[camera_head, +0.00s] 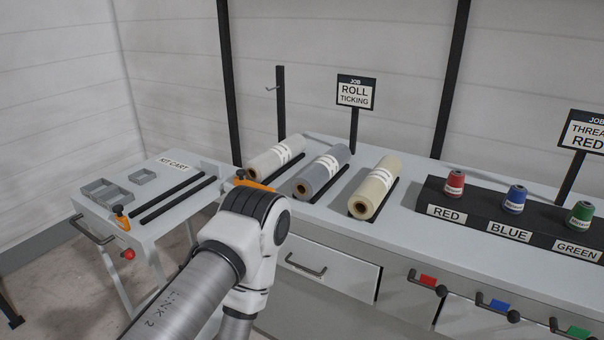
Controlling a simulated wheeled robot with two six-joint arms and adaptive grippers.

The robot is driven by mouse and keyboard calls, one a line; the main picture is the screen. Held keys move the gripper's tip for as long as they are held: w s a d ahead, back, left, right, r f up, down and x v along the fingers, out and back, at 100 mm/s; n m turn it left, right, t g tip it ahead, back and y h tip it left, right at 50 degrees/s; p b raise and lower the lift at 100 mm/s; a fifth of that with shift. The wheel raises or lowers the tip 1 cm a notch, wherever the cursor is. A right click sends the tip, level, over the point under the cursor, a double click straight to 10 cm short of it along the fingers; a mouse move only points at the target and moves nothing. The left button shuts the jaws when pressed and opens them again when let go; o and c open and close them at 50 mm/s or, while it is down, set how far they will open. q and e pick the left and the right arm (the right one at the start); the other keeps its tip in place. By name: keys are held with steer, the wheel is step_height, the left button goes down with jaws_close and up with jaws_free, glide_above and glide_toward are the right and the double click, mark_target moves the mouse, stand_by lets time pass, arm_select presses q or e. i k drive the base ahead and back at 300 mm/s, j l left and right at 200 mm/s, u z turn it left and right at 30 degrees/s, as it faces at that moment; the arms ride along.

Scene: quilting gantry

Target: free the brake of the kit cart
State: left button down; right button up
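The kit cart (190,207) stands at the left, with a "KIT CART" label on its pale top. An orange lever with a black knob (121,217) sits at its front left corner. A red knob (128,254) is below the top on the same side. I cannot tell which of these is the brake. A dark handle (90,232) sticks out from the cart's left end. One arm of mine reaches in from the bottom, its elbow in front of the gap between cart and bench. Neither gripper shows in the view.
Grey trays (106,193) and two black bars lie on the cart. The bench (330,232) at right holds three rolls and a black rack (495,225) with red, blue and green spools. Another orange part (262,187) is partly behind my arm.

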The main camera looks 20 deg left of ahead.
mark_target(130, 254)
steer(key=u, duration=1.9)
